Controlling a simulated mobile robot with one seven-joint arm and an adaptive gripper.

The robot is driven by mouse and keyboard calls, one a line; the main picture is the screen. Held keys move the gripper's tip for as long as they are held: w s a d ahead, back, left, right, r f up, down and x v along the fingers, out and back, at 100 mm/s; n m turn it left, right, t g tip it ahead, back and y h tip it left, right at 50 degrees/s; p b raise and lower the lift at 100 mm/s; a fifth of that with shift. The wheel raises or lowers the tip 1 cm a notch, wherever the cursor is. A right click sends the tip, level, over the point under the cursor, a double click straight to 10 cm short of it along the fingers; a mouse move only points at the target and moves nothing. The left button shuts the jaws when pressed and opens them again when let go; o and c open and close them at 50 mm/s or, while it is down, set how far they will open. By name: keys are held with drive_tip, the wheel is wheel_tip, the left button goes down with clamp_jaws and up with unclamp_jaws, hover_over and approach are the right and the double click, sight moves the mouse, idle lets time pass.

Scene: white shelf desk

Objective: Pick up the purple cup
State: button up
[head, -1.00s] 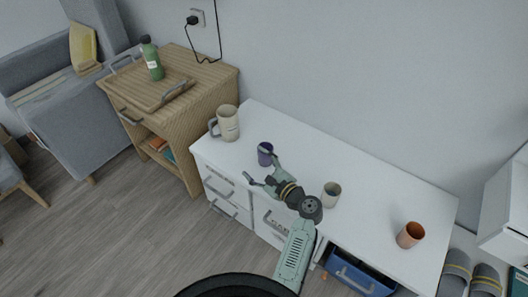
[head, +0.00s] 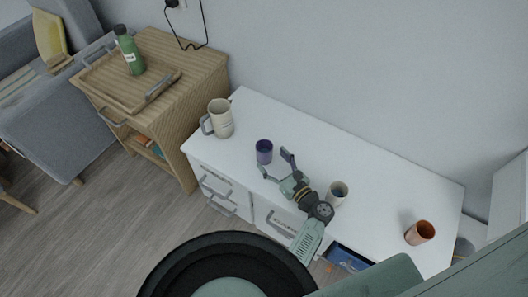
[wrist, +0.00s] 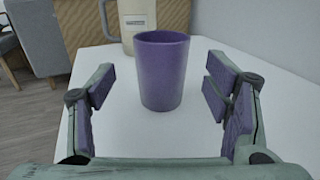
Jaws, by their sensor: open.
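The purple cup (head: 264,152) stands upright on the white desk (head: 300,135), left of its middle. In the wrist view the purple cup (wrist: 162,72) is centred ahead, between the lines of my two fingers. My gripper (head: 276,163) is open and empty, just in front of and to the right of the cup in the head view. In the wrist view my gripper (wrist: 160,98) shows both fingers spread wide on either side of the cup, with gaps and no contact seen.
A beige mug (head: 221,118) stands left of the cup and shows behind it in the wrist view (wrist: 128,18). An orange cup (head: 420,232) is at the right. A wooden cabinet (head: 190,75) holds a tray and green bottle (head: 130,52).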

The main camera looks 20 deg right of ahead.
sight(269, 155)
drive_tip(key=p+x, duration=0.1)
drive_tip(key=x, duration=0.4)
drive_tip(key=shift+w+r, duration=0.2)
drive_tip(key=shift+w, duration=0.15)
drive_tip(key=shift+c, duration=0.3)
drive_tip(key=c, duration=1.3)
drive_tip(key=shift+c, duration=0.4)
drive_tip(key=shift+r+p, duration=0.1)
drive_tip(key=shift+p, duration=0.2)
